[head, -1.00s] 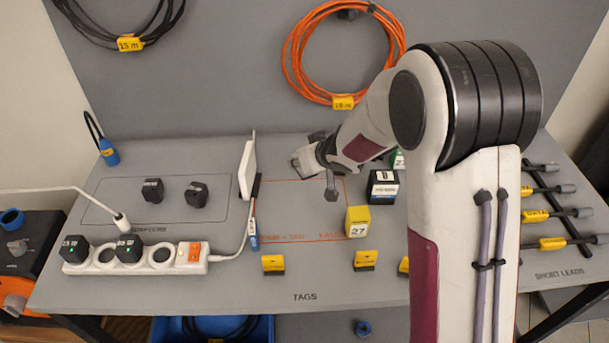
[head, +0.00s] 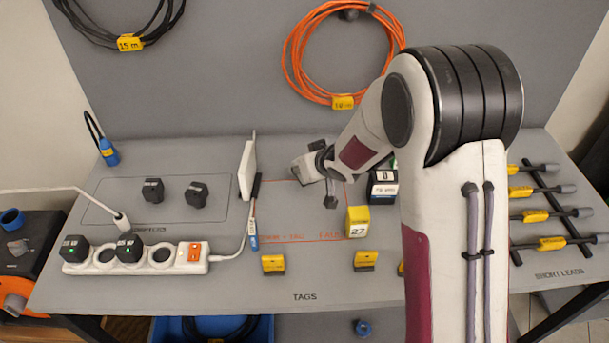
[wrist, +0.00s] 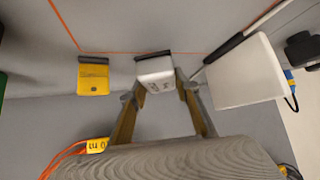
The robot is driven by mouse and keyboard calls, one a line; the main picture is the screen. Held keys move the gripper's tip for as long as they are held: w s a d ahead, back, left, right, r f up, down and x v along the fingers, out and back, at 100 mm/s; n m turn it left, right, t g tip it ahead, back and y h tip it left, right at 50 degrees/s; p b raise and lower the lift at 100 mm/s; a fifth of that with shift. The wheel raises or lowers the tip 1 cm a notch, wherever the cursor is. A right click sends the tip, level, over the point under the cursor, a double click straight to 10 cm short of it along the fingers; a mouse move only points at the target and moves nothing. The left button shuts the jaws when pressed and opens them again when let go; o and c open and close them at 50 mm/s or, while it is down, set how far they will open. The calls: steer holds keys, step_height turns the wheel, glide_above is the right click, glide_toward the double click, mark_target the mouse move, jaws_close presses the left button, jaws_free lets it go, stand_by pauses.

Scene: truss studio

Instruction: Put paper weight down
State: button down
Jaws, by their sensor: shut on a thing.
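My gripper (wrist: 157,92) is shut on a small white block with a dark edge and dark print, which I take as the paper weight (wrist: 155,70). In the head view my gripper (head: 325,175) is over the orange-outlined area of the table, and the pale block (head: 303,170) shows at its left end. The orange outline (head: 308,241) is printed on the grey table. I cannot tell whether the block touches the table. My arm hides part of the right side of the table.
A white panel (head: 247,170) stands left of my gripper, beside a dark pen-like tool (head: 254,215). A yellow cube marked 27 (head: 357,222) stands at the outline's front right corner. A black-and-white box (head: 383,190) is to the right. A power strip (head: 180,262) lies front left.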

steer(key=shift+f, duration=1.55)
steer(key=shift+f, duration=0.1)
steer(key=c, duration=1.5)
jaws_free()
steer(key=shift+f, duration=0.1)
steer(key=shift+r, duration=0.2)
steer(key=shift+s+d+r, duration=0.15)
steer(key=shift+s+r, duration=0.15)
steer(key=shift+r, duration=0.05)
steer(key=v, duration=1.1)
steer(key=shift+s, duration=0.1)
